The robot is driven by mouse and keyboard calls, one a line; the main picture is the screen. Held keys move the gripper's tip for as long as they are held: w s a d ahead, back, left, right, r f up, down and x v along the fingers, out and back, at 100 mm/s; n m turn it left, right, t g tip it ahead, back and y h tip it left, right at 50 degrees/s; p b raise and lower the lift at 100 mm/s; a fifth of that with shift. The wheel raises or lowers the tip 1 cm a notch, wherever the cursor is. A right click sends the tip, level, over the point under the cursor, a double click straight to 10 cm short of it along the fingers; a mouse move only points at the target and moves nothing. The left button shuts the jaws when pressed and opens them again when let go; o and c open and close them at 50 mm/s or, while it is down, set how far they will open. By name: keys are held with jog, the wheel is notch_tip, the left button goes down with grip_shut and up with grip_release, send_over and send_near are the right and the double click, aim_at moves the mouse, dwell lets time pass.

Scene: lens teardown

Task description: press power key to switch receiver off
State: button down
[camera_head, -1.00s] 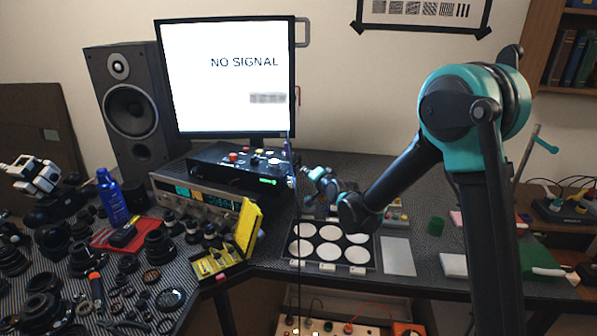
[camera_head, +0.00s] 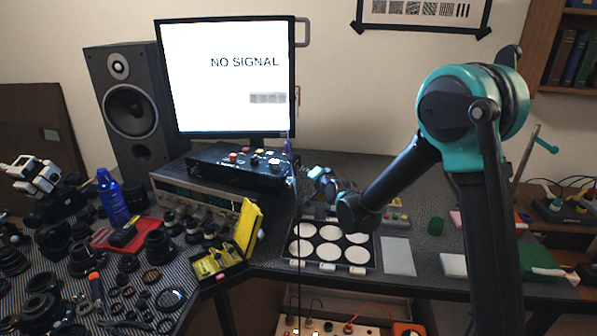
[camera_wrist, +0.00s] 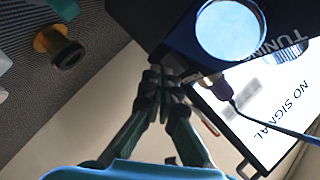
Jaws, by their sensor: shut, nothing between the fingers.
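The receiver seems to be the black box (camera_head: 225,172) under the monitor. It has coloured buttons and knobs on top, and its front face is dark. In the wrist view a dark panel (camera_wrist: 150,20) carries a large pale round knob (camera_wrist: 230,28) and the word TUNING. My gripper (camera_head: 296,180) is at the right end of the black box. In the wrist view my gripper's fingertips (camera_wrist: 165,74) are together and empty, close to the panel's edge. I cannot tell whether they touch it. The power key is not clearly visible, perhaps hidden by the fingers.
The monitor (camera_head: 228,75) reads NO SIGNAL. A silver instrument (camera_head: 195,203) sits beneath the black box. A cable plug (camera_wrist: 222,88) is close right of the fingers. A yellow case (camera_head: 248,230) and a tray of white discs (camera_head: 315,263) lie in front. Lens parts crowd the left bench.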

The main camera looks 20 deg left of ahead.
jog(key=shift+d, duration=0.2)
jog(key=d, duration=0.6)
dwell(0.4)
